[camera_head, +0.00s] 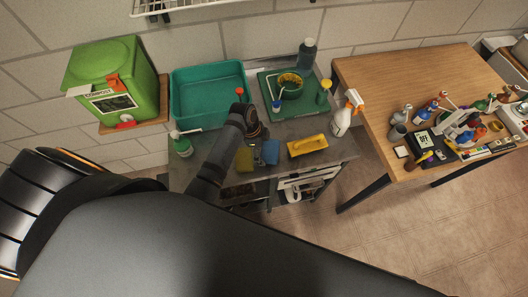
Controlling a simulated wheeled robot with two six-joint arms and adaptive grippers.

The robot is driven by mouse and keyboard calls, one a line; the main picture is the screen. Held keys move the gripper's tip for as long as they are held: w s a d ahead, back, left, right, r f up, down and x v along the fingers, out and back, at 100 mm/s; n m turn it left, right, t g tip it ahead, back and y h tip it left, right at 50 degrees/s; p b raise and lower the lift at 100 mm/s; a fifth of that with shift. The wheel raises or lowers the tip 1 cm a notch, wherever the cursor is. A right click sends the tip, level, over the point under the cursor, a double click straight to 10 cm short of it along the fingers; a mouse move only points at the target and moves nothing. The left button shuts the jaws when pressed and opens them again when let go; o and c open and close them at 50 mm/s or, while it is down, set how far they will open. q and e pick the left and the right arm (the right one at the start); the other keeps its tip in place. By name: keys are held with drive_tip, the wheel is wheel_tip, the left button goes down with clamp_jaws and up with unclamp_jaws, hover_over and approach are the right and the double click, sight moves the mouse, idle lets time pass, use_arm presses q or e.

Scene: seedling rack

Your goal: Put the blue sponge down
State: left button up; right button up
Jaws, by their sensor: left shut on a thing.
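The blue sponge (271,152) is at the front of the grey bench, small in the head view. My left gripper (259,155) points down at the sponge's left side and is shut on it. The fingertips are small and dark, and part of the sponge is hidden behind them. I cannot tell whether the sponge touches the bench top. An olive-yellow sponge (244,160) is just left of the gripper. My right gripper is not in view.
Behind are a teal tray (178,112) and a green mat (267,102) with a bowl. A cluttered wooden table (385,75) stands at right.

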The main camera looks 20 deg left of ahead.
sight(264, 153)
use_arm(q)
drive_tip(key=f, duration=0.2)
drive_tip(key=shift+w+f, duration=0.2)
drive_tip(key=shift+f, duration=0.65)
drive_tip(key=o, duration=0.8)
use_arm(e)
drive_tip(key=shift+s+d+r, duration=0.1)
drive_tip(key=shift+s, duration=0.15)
use_arm(q)
drive_tip(key=shift+r, duration=0.1)
